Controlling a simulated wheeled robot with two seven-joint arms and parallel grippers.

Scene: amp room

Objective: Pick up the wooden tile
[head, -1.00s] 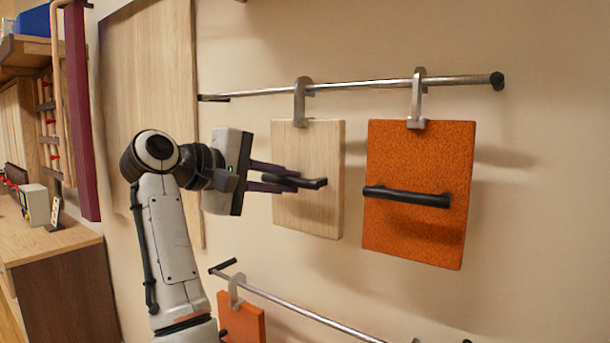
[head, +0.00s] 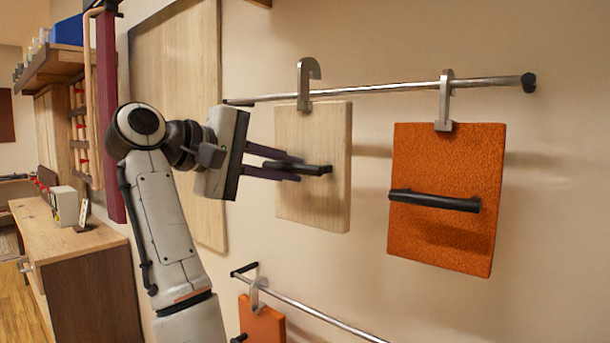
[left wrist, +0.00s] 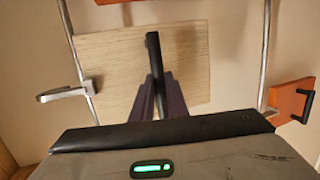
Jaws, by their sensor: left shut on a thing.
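The wooden tile (head: 320,205) is pale, with a black bar handle (head: 318,169) and a grey hook (head: 308,80) at its top. My left gripper (head: 300,167) is shut on the handle. The hook's curved top stands clearly above the upper metal rail (head: 385,88), and the tile looks off the rail, in front of the wall. The left wrist view shows the tile (left wrist: 192,65) with the gripper's dark fingers (left wrist: 160,88) on either side of the handle's lower end. The hook (left wrist: 65,93) points left there. My right gripper is not in view.
An orange tile (head: 445,235) hangs from the same rail, right of the wooden one. A lower rail (head: 320,318) carries another orange tile (head: 262,322). A wooden board (head: 180,80) is on the wall behind my arm. A wooden cabinet (head: 90,290) stands at the left.

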